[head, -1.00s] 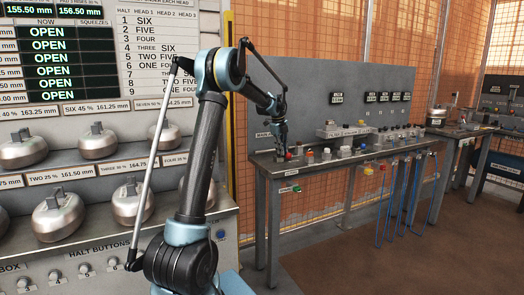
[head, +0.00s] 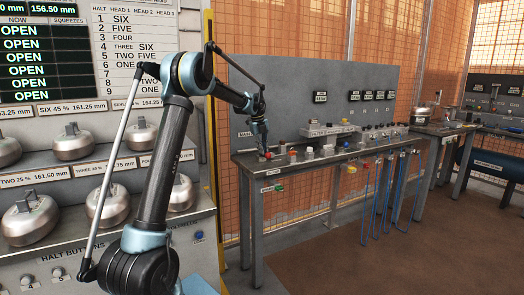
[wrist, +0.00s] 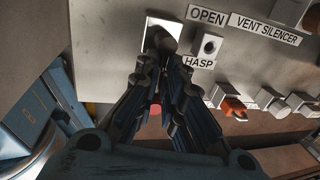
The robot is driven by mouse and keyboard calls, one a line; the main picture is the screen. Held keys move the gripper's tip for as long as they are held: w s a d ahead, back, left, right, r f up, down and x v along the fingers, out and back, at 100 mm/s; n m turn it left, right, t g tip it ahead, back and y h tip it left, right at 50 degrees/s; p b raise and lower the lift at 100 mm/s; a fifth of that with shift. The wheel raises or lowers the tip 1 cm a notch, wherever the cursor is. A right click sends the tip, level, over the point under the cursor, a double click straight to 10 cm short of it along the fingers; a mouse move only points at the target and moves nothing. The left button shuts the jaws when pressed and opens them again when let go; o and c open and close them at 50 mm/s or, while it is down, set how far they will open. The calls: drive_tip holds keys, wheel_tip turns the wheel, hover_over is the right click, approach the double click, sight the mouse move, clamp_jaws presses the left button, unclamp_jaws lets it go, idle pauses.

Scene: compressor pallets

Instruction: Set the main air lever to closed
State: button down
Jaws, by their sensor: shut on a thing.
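My gripper (wrist: 163,72) is at the near left end of the grey bench, pointing down. In the wrist view its dark fingers are closed together around what looks like the main air lever, which they mostly hide. A dark rounded part (wrist: 160,42) shows just beyond the fingertips, in front of a pale plate (wrist: 150,24). A small red part (wrist: 155,109) shows between the fingers. In the head view a red spot (head: 268,155) sits right at the gripper (head: 262,150). An OPEN label (wrist: 207,15) is right of the plate. The lever's exact angle is hidden.
A HASP label (wrist: 199,62) and a square fitting (wrist: 209,46) lie close right of the fingers. An orange knob (wrist: 233,105) and other fittings follow along the bench (head: 330,160). A rack with steel kettle-like weights (head: 103,200) stands left. Brown floor (head: 400,255) is open in front.

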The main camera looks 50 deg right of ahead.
drive_tip(key=c, duration=1.7)
unclamp_jaws()
drive_tip(key=shift+w, duration=0.35)
drive_tip(key=shift+s, duration=0.15)
wheel_tip(320, 180, up, 12)
drive_tip(key=a, duration=0.2)
drive_tip(key=shift+w+a+f, duration=0.15)
drive_tip(key=shift+w, duration=0.25)
